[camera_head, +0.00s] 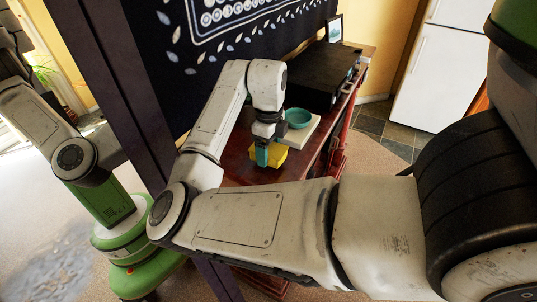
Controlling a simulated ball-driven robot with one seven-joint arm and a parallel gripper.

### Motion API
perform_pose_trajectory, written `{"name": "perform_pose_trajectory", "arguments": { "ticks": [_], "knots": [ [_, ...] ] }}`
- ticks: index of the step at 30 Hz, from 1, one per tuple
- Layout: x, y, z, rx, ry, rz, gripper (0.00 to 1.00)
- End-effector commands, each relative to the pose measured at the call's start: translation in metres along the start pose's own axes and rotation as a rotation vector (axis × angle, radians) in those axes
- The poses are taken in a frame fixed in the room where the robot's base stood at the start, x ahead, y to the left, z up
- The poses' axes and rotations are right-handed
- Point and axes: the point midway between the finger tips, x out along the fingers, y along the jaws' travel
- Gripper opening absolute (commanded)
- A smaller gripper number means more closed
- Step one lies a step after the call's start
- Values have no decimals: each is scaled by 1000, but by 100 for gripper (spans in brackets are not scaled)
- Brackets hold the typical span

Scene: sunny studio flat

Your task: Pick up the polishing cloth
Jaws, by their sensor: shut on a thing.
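The yellow polishing cloth (280,154) is a small bright block-like shape at the red-brown wooden cabinet top. My gripper (263,157) points down at it, with a teal finger in front of the cloth's left part. It is shut on the cloth. The far finger and the cloth's underside are hidden, so I cannot tell whether the cloth touches the cabinet top.
A teal bowl (298,117) stands on a pale flat item (304,133) just behind the cloth. A black box-shaped device (318,79) and a small picture frame (334,29) are farther back. The wooden cabinet (240,172) has bare top left of the gripper. A dark patterned cloth (235,30) hangs behind.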

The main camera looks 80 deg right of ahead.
Motion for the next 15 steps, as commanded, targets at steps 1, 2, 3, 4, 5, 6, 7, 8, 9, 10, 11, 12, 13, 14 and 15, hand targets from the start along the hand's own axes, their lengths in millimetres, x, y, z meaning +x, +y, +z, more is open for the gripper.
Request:
{"name": "perform_pose_trajectory", "arguments": {
  "ticks": [1, 2, 3, 4, 5, 6, 7, 8, 9, 10, 11, 12, 13, 14, 15],
  "knots": [
    [-8, 0, 0, 3, -4, -2, 44],
    [-12, 0, -4, 6, -3, -2, 44],
    [-18, 2, -10, 5, -3, -4, 44],
    [-24, 4, -15, 7, -4, -4, 44],
    [-30, 5, -20, 7, -4, -3, 44],
    [-40, 7, -26, 7, -6, -3, 44],
    [-47, 9, -31, 7, -8, -3, 44],
    [-55, 11, -37, 8, -9, -1, 44],
    [-65, 13, -44, 8, -10, 0, 44],
    [-71, 15, -49, 8, -10, 1, 44],
    [-72, 17, -58, 9, -7, 0, 44],
    [-76, 20, -68, 10, -7, 0, 44],
    [-79, 23, -75, 9, -7, 1, 44],
    [-82, 24, -82, 10, -6, 0, 44],
    [-86, 27, -90, 9, -6, 0, 44]
  ]
}}
